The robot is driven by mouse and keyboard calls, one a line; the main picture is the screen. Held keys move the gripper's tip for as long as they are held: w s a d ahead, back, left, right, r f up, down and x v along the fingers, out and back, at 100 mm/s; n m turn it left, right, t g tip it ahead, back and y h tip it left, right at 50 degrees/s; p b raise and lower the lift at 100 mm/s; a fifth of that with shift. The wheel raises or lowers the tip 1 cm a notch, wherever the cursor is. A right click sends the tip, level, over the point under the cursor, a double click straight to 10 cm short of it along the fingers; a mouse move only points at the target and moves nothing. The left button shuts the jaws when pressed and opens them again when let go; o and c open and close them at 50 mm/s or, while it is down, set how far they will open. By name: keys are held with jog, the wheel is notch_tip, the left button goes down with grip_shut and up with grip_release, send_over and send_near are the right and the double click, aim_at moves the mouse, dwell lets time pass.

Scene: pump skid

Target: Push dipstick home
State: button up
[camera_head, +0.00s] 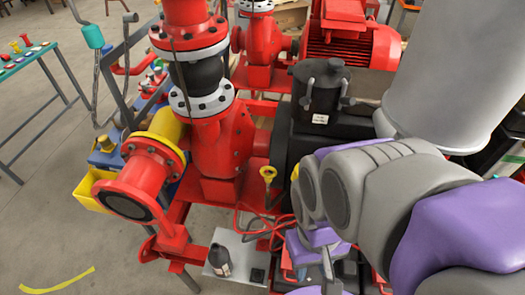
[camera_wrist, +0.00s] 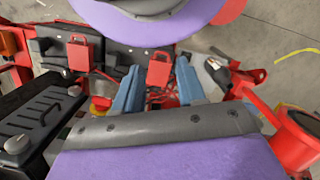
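The dipstick (camera_head: 268,174) has a yellow ring-shaped handle. In the head view it stands upright beside the red pump body, with its handle visibly above the parts below it. My arm is just right of it and comes down past it. My gripper (camera_wrist: 158,85) shows in the wrist view as two blue fingers set apart, with nothing held between them. In the head view the fingertips are hidden behind or below my arm links. I cannot clearly make out the dipstick in the wrist view.
Red pump piping (camera_head: 215,150) with a flanged inlet (camera_head: 130,195) stands left of the dipstick. A black pot with a lid (camera_head: 320,90) stands behind it. A dark bottle (camera_head: 219,260) is on a light plate (camera_head: 240,250) below. Red cables lie near it. Open floor is at left.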

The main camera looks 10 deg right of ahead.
dwell(0.5)
notch_tip(320, 180, up, 7)
jog(key=m+b, duration=0.2)
jog(key=m, duration=2)
send_over(268, 175)
jog(key=w+d, duration=0.2)
jog(key=w, duration=0.2)
jog(key=shift+y, duration=0.4)
jog(key=s+f+b, duration=0.1)
jog(key=f, duration=0.4)
jog(key=s+a+f+b, duration=0.1)
jog(key=f, duration=0.5)
jog(key=s+f+b, duration=0.1)
jog(key=f, duration=0.4)
jog(key=shift+s+a+f, duration=0.15)
jog(key=shift+a+f, duration=0.05)
jog(key=shift+a, duration=0.05)
grip_shut()
